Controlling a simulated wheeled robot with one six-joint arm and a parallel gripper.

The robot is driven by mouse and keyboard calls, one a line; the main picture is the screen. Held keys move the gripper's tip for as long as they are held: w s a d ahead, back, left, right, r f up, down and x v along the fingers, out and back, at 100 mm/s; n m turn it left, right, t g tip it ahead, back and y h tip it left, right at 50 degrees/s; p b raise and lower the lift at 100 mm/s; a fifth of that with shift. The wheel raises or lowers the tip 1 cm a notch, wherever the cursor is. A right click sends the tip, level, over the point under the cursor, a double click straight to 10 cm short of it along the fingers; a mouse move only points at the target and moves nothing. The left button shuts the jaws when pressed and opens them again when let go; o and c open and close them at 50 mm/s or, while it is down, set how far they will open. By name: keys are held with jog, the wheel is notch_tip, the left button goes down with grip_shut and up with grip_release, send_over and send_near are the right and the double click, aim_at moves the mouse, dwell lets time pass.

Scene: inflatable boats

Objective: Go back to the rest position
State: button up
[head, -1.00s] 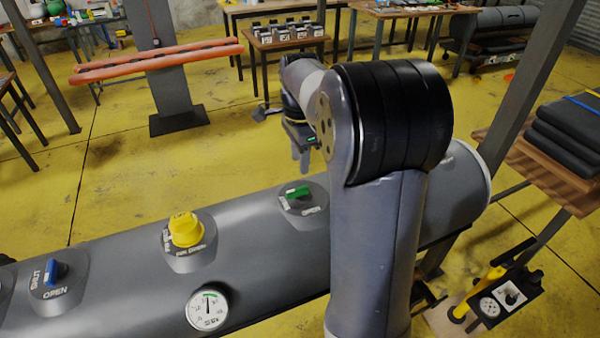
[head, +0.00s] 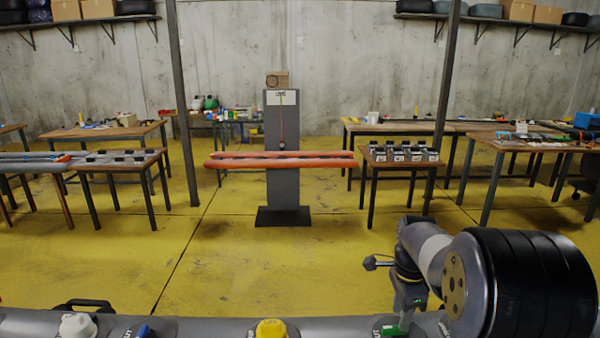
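My arm shows at the lower right of the head view, folded at a large black joint. My gripper (head: 404,314) hangs down at the end of the arm, just left of that joint. It appears over or in front of the green knob (head: 390,331) on the grey tube (head: 222,328); I cannot tell the gap between them. The fingertips are small and dark here, so their opening is unclear. I see nothing held in it.
The yellow knob (head: 271,329), blue knob (head: 143,331) and white knob (head: 78,326) line the tube. Beyond open yellow floor (head: 330,265) stands a grey post (head: 281,190) with an orange tube (head: 232,163). Tables, including a small one (head: 401,163), stand on both sides.

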notch_tip(320, 180, down, 4)
jog(key=shift+f, duration=0.1)
dwell(0.6)
notch_tip(320, 180, up, 11)
notch_tip(320, 180, down, 11)
jog(key=n, duration=0.2)
jog(key=shift+s+n, duration=0.15)
jog(key=shift+n, duration=0.15)
jog(key=shift+s+n, duration=0.1)
jog(key=shift+n, duration=1.9)
